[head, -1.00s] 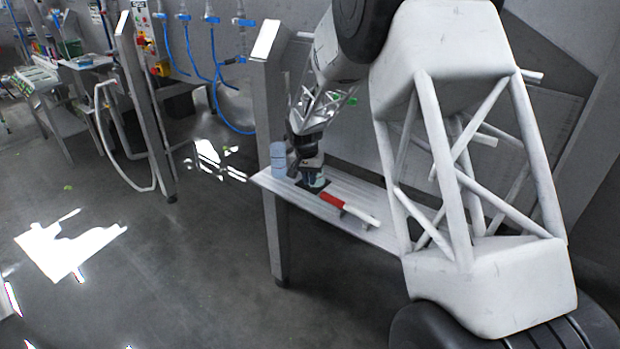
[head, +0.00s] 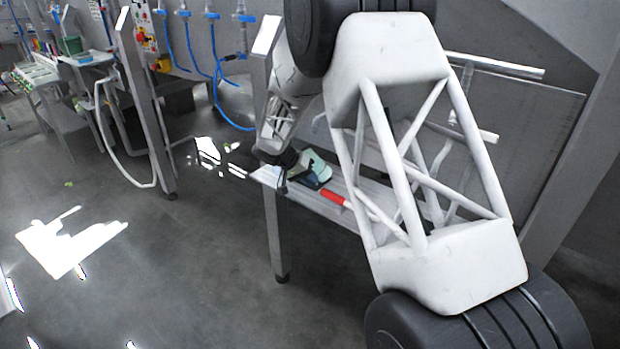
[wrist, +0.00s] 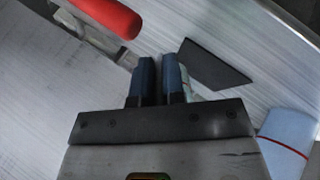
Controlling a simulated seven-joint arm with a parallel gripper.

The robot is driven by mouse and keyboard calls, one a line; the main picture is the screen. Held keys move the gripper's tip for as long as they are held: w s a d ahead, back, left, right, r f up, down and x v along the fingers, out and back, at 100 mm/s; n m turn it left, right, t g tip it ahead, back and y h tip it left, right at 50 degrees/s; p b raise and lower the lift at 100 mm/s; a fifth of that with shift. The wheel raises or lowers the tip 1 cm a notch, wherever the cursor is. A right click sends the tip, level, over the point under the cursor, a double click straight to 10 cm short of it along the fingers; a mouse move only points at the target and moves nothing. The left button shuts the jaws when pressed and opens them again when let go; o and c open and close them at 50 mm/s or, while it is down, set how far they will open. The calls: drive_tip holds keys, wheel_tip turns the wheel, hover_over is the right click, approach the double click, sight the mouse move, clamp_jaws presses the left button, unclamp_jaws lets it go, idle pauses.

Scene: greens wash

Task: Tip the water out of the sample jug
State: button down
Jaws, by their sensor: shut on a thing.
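The sample jug (head: 318,164), pale green, is held at my gripper (head: 300,167) above the shelf. It looks tipped over in the head view, with its pale side towards the right. In the wrist view my gripper's blue fingers (wrist: 160,68) are close together, and only a small pale edge of the jug (wrist: 189,84) shows beside the right finger. The gripper is shut on the jug. I cannot see any water or tell how much is inside.
A dark square pad (wrist: 214,63) lies bare on the metal shelf (head: 343,183). A red-handled tool (head: 334,198) lies to its right; its handle (wrist: 108,14) shows in the wrist view. A blue cylinder with a red line (wrist: 288,143) stands close to my gripper.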

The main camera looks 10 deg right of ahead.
drive_tip(key=h, duration=0.2)
drive_tip(key=shift+d+f+h, duration=0.1)
drive_tip(key=shift+f+h, duration=0.2)
drive_tip(key=shift+f, duration=0.05)
drive_tip(key=shift+d+f+t+h, duration=0.15)
drive_tip(key=shift+h, duration=0.7)
drive_tip(key=shift+d+f+t+h, duration=0.15)
drive_tip(key=shift+h, duration=0.7)
drive_tip(key=shift+r+y, duration=0.1)
drive_tip(key=shift+y, duration=0.2)
idle(0.9)
drive_tip(key=shift+r+y, duration=0.1)
drive_tip(key=shift+y, duration=0.5)
drive_tip(key=shift+a+r+y, duration=0.15)
drive_tip(key=shift+a+y, duration=0.05)
drive_tip(key=shift+y, duration=0.4)
drive_tip(key=shift+a+r+y, duration=0.1)
drive_tip(key=shift+a+y, duration=0.05)
drive_tip(key=shift+y, duration=0.45)
drive_tip(key=shift+r, duration=0.1)
